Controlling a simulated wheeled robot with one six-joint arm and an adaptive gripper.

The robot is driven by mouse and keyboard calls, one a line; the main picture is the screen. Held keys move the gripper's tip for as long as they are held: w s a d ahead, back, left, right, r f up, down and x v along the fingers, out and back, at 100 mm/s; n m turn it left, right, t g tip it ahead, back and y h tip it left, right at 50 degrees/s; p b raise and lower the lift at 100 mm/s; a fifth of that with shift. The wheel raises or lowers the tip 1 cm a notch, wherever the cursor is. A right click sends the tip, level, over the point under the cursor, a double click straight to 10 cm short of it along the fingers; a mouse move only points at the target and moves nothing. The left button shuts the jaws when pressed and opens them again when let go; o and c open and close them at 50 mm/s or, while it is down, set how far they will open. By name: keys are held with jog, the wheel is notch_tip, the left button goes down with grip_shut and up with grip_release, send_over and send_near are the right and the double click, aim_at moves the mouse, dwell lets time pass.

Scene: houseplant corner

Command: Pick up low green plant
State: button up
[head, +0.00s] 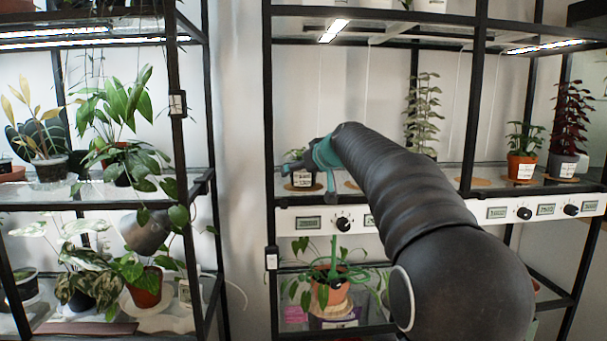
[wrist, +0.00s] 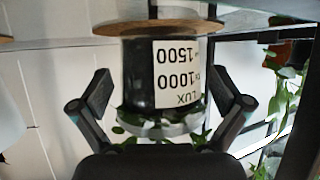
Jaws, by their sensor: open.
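The low green plant (head: 296,154) stands in a small pot with a white label on the middle shelf of the right rack, at its left end. In the wrist view, which is upside down, its dark pot (wrist: 138,75) stands upright on a round cork mat (wrist: 200,28). A few leaves (wrist: 120,131) show past the pot's pale rim. My gripper (head: 322,165) is at the pot in the head view. In the wrist view my gripper (wrist: 169,95) is open, one finger on each side of the pot, with gaps between. My arm hides part of the shelf.
To the right on that shelf stand a tall pale-leaved plant (head: 422,110), a plant in an orange pot (head: 522,166) and a dark red plant (head: 571,110). A black rack post (head: 268,130) is close on the left. A white control panel (head: 295,222) runs along the shelf front.

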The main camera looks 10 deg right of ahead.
jog(key=c, duration=1.3)
jog(key=shift+o, duration=0.2)
jog(key=shift+r, duration=0.1)
